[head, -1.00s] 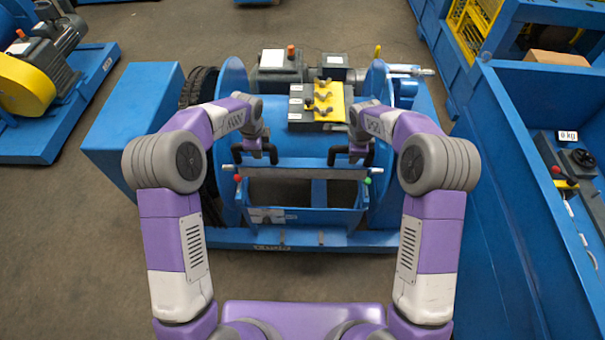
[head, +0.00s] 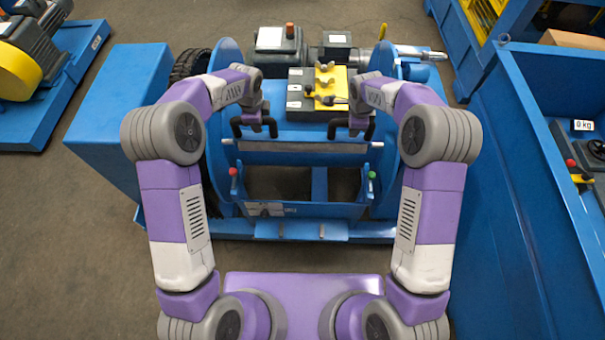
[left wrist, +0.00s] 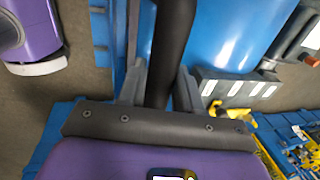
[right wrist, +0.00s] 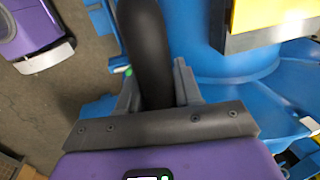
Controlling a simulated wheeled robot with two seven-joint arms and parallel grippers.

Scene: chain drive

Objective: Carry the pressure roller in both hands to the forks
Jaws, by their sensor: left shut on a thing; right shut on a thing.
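The pressure roller (head: 300,153) is a grey bar with pale ends and two black loop handles. It is held level in front of the blue drum, above the forks in the head view. The left fork (head: 233,173) has a red tip and the right fork (head: 371,176) a green tip. My left gripper (head: 262,127) is shut on the left handle, a dark bar (left wrist: 172,50) in the left wrist view. My right gripper (head: 356,127) is shut on the right handle, also dark (right wrist: 148,50) in the right wrist view. The roller's exact height over the forks is unclear.
Blue drum flanges (head: 398,150) stand on both sides. A grey and yellow block (head: 325,88) with wing nuts sits behind the roller. A blue bin (head: 510,170) is close on the right, a blue housing (head: 118,105) on the left. Open floor lies at the left.

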